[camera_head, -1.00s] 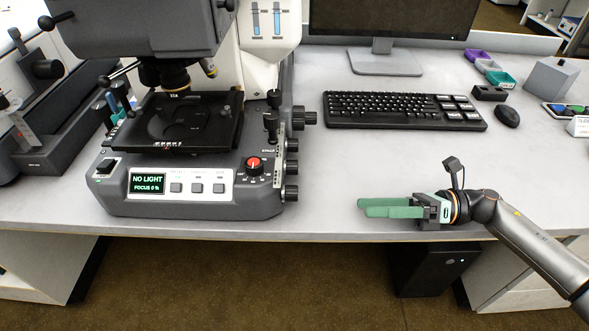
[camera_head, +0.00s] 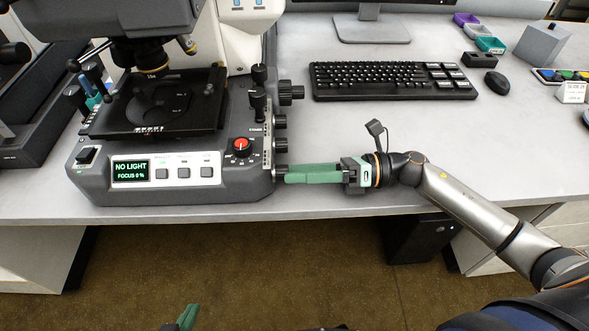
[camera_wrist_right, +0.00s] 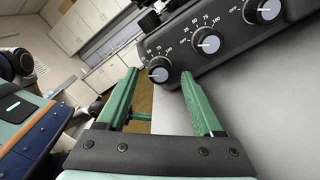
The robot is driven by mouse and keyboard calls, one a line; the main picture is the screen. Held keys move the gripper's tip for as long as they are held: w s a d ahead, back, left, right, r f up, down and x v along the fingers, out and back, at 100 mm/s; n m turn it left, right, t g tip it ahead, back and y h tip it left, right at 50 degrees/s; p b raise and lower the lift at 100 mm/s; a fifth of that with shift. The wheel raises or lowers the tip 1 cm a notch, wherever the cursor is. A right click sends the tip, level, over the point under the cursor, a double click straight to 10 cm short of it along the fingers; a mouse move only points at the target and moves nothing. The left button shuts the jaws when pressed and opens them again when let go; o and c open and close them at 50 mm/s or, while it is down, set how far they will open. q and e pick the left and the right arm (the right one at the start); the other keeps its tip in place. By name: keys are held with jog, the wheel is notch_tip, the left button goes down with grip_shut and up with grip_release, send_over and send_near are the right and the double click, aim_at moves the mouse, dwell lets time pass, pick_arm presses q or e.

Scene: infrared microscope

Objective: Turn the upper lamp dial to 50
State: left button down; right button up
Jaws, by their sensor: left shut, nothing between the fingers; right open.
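The microscope (camera_head: 230,185) has a column of black side dials on its right flank. The right wrist view shows a near dial (camera_wrist_right: 159,70), a middle dial (camera_wrist_right: 207,42) and a far dial (camera_wrist_right: 265,10), with scales marked OFF to 100. Their white pointers appear to lie toward OFF. I cannot read which is the upper lamp dial. My right gripper (camera_head: 284,174) is open, its green fingers pointing at the front side dial, close to it; contact is unclear. In its wrist view (camera_wrist_right: 160,82), the near dial lies ahead between the fingertips. My left gripper (camera_head: 187,318) is shut, low at the bottom edge.
The display (camera_head: 130,171) reads NO LIGHT, FOCUS 0 %. A red-capped knob (camera_head: 241,147) sits on the front panel. A keyboard (camera_head: 392,80) and a mouse (camera_head: 497,82) lie behind my right arm.

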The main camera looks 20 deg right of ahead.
jog(key=shift+w+a, duration=0.15)
jog(key=shift+a, duration=0.4)
grip_shut()
